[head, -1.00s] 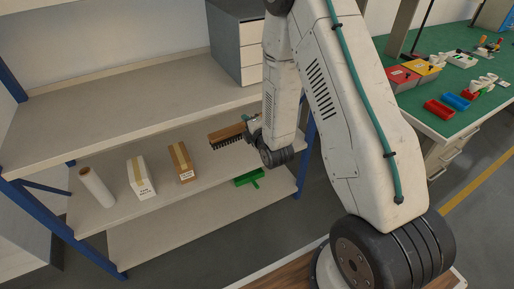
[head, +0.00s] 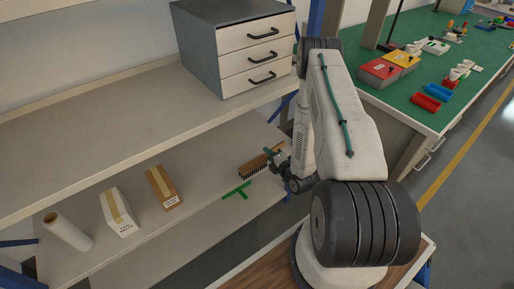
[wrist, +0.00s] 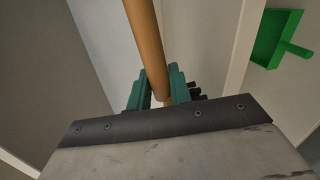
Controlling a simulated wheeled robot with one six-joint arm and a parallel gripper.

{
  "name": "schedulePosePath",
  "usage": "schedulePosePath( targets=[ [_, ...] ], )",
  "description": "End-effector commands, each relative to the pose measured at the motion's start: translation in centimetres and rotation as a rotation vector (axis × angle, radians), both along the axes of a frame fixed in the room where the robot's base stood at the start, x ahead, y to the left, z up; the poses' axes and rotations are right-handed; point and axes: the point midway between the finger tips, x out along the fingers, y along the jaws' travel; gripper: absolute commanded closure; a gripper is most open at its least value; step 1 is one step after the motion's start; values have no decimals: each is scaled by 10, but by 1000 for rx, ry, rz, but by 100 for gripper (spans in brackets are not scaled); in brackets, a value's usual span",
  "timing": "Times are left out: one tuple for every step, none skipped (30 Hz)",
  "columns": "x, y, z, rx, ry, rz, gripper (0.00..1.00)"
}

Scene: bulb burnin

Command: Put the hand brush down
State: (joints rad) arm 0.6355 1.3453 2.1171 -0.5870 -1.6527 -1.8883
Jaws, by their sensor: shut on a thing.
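The hand brush (head: 256,163) has a brown wooden body and dark bristles. In the head view it is level, with bristles down, low at the right end of the middle shelf (head: 190,215). I cannot tell whether the bristles touch the shelf. My gripper (head: 277,154) is at the brush's right end. In the wrist view my gripper (wrist: 160,92) has its teal fingers shut on either side of the wooden part of the hand brush (wrist: 147,45). Some dark bristles show beside the right finger.
A green dustpan (head: 238,191) lies just in front of the brush; it also shows in the wrist view (wrist: 275,38). A brown box (head: 162,187), a white box (head: 119,212) and a white roll (head: 68,231) stand farther left. The upper shelf (head: 120,120) overhangs behind.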

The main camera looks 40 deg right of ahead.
Motion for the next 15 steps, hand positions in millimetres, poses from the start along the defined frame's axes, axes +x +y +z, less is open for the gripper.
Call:
schedulePosePath(
  targets=[
    [13, -8, 0, -4, -5, -3, 100],
    [21, -12, -1, -4, -4, -3, 100],
    [31, -16, -1, -3, -5, -4, 100],
    [38, -20, -3, -4, -5, -4, 100],
    [45, -23, -3, -3, -5, -5, 100],
    [54, -27, -4, -2, -4, -6, 100],
    [61, -29, -5, -3, -4, -6, 100],
    [66, -32, -6, -2, -3, -6, 100],
    [73, -34, -6, -1, -4, -5, 100],
    [78, -36, -7, -1, -2, -6, 100],
    [82, -37, -7, -1, -2, -5, 100],
    [86, -38, -8, -1, -2, -5, 100],
    [88, -39, -9, 0, -1, -4, 100],
    [90, -39, -9, 0, -1, -4, 100],
    [92, -40, -9, 0, -1, -4, 100]
  ],
)
